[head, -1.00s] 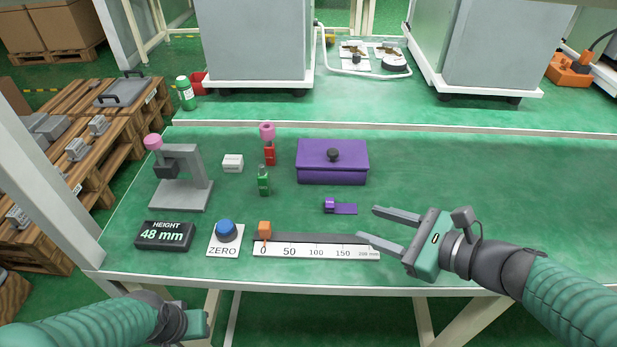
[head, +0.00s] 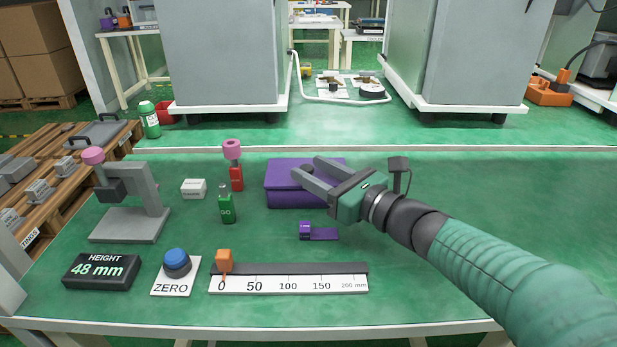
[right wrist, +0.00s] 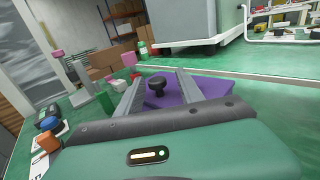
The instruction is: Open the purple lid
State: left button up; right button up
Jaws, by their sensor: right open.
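The purple box (head: 283,199) stands closed on the green table, its purple lid (head: 279,165) lying flat on top. The right wrist view shows the lid (right wrist: 211,86) with its black knob (right wrist: 156,85) standing up. My right gripper (head: 306,169) is open over the lid. In the right wrist view its two fingers (right wrist: 160,77) lie on either side of the knob, with gaps visible. In the head view the gripper covers much of the lid and the knob is hard to make out. My left gripper is out of view.
A small purple piece (head: 318,232) lies in front of the box. A green bottle-like block (head: 226,206) and a red one (head: 236,180) stand left of it. A ruler (head: 288,283) lies along the front. The table to the right is mostly clear beyond my arm.

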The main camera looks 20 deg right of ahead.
jog(key=shift+w+a+r, duration=0.1)
jog(key=shift+w+a, duration=0.6)
jog(key=shift+d, duration=0.15)
jog(key=shift+c, duration=1.4)
grip_shut()
